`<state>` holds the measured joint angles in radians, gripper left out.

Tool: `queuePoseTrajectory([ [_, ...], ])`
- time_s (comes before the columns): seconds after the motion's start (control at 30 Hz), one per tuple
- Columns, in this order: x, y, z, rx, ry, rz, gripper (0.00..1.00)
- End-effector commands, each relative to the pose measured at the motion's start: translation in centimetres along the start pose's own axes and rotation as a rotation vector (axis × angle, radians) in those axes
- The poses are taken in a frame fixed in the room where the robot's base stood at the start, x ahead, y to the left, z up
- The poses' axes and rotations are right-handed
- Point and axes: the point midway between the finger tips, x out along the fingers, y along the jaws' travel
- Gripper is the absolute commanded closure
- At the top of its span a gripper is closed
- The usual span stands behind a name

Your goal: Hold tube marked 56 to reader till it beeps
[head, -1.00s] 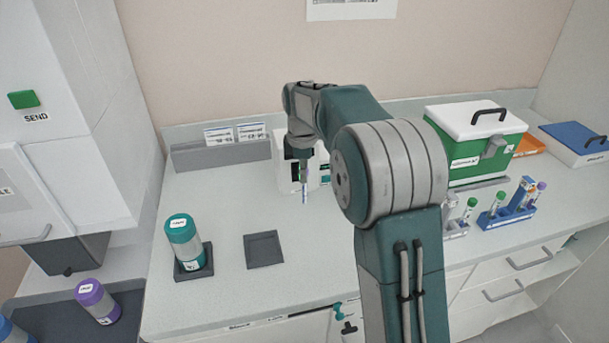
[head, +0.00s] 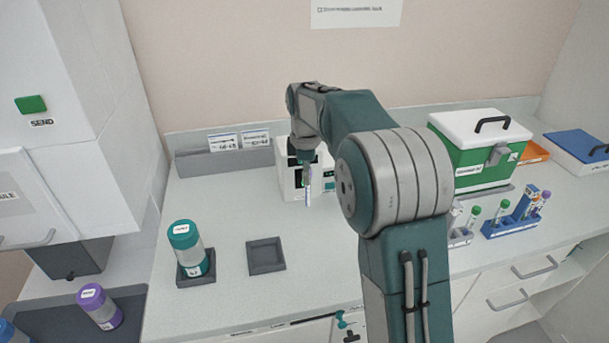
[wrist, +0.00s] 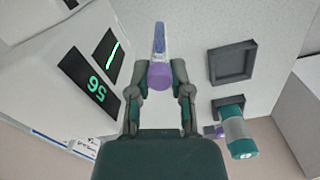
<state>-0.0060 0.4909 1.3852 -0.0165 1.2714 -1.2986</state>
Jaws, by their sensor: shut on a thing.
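My gripper (wrist: 159,92) is shut on a tube with a purple cap (wrist: 158,76). The tube (wrist: 159,40) points away from the wrist. In the head view the tube (head: 308,187) hangs nearly upright in front of the white reader (head: 289,181). In the wrist view the reader (wrist: 35,65) is to the left of the tube, with a visible gap. It has two dark screens: one shows green digits (wrist: 96,89), turned over and hard to read, and the other shows a slanted green stroke (wrist: 112,55). The tube's number is not legible.
A teal-capped jar (head: 187,246) stands on a dark pad beside an empty square tray (head: 265,255). A green cooler box (head: 477,155) and a blue rack (head: 507,228) with tubes are at the right. A purple-capped jar (head: 98,304) is at lower left. Front counter space is clear.

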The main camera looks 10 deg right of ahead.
Motion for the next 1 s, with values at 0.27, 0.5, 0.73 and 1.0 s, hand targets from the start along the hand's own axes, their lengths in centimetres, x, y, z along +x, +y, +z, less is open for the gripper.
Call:
queuePoseTrajectory([
  [0.27, -1.8, -1.6, 0.5, 0.0, 0.001, 0.002, 0.98],
  [0.5, -3.0, -2.9, 0.8, 0.0, 0.0, 0.001, 0.98],
  [0.73, -3.1, -3.0, 0.9, 0.0, 0.0, 0.0, 0.98],
  [1.0, -3.2, -3.2, 1.0, -0.006, 0.001, 0.0, 0.98],
])
